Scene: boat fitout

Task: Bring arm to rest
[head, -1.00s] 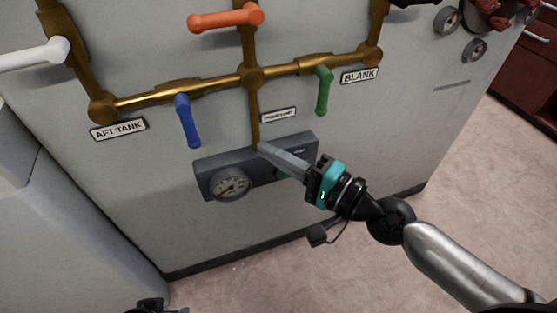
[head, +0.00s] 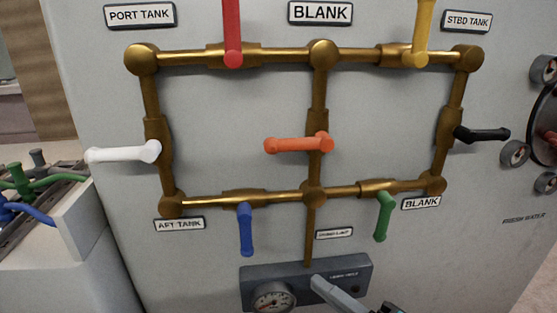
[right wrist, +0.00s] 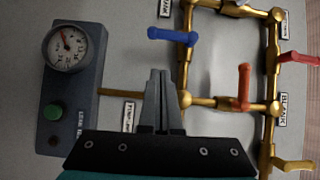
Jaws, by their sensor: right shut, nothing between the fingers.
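My right gripper (head: 318,281) is at the bottom of the head view, in front of the grey gauge panel (head: 256,277). Its fingers are shut and empty, and only their front part shows there. In the right wrist view the shut fingers (right wrist: 160,90) lie between the gauge panel (right wrist: 86,120) and the brass pipes (right wrist: 186,70). I cannot tell how far the fingertips are from the panel. My left gripper is out of view.
Brass pipework on the grey wall carries red (head: 232,35), yellow (head: 423,30), orange (head: 295,144), white (head: 122,154), blue (head: 246,228), green (head: 384,215) and black (head: 482,134) handles. A gauge (head: 272,298) sits on the panel. A counter (head: 80,225) with coloured handles stands left.

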